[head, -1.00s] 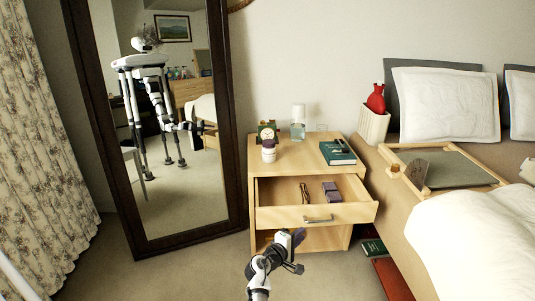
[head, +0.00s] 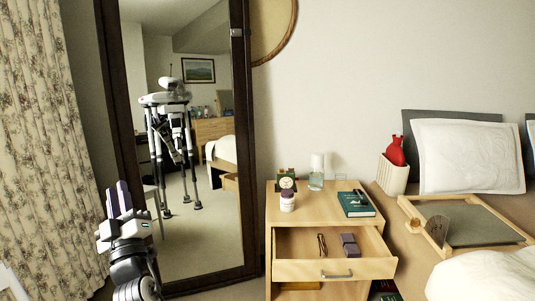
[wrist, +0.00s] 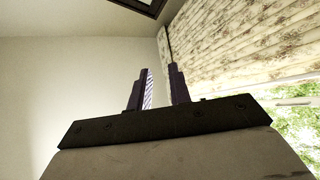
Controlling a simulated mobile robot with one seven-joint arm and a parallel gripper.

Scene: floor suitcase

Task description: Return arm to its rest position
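My gripper (head: 117,186) is at the lower left of the head view, pointing up in front of the tall mirror's left edge. Its two purple-grey fingers stand apart with a narrow gap and nothing between them. In the wrist view the gripper (wrist: 159,68) also shows empty, with wall and curtain behind it. My arm is raised and well to the left of the nightstand.
The nightstand (head: 283,235) has its drawer (head: 335,269) pulled out, with glasses and a purple-grey item inside. The mirror (head: 250,150) and floral curtain (head: 40,130) are close to my gripper. The bed is right.

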